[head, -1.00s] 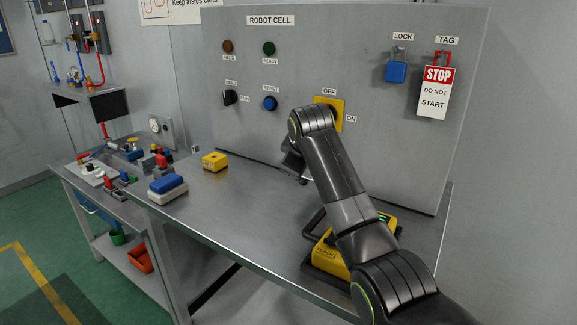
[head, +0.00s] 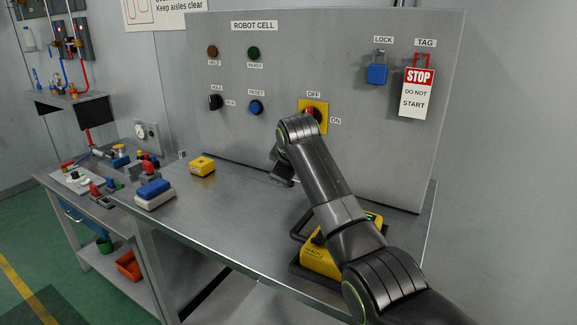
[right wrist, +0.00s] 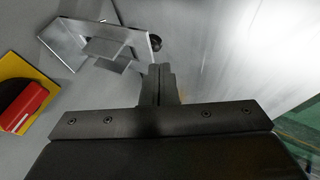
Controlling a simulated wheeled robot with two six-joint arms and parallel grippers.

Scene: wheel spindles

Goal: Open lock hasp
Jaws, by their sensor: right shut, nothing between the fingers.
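A silvery metal bracket with a flat plate and a dark round knob, likely the lock hasp (right wrist: 103,46), shows in the right wrist view. I cannot make out whether it is open. My right gripper (right wrist: 161,72) is shut and empty, its tips just right of and below the bracket; contact is unclear. In the head view my right gripper (head: 283,178) is in front of the panel, below the yellow switch plate (head: 322,108), and my arm hides the bracket. The plate's red handle (right wrist: 24,108) shows in the right wrist view. My left gripper is not in view.
On the panel (head: 200,45) hang a blue padlock (head: 377,74) and a STOP tag (head: 417,92). On the bench stand a yellow box (head: 202,166), a blue-and-white block (head: 154,194) and a yellow pendant (head: 318,258). The bench's middle is clear.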

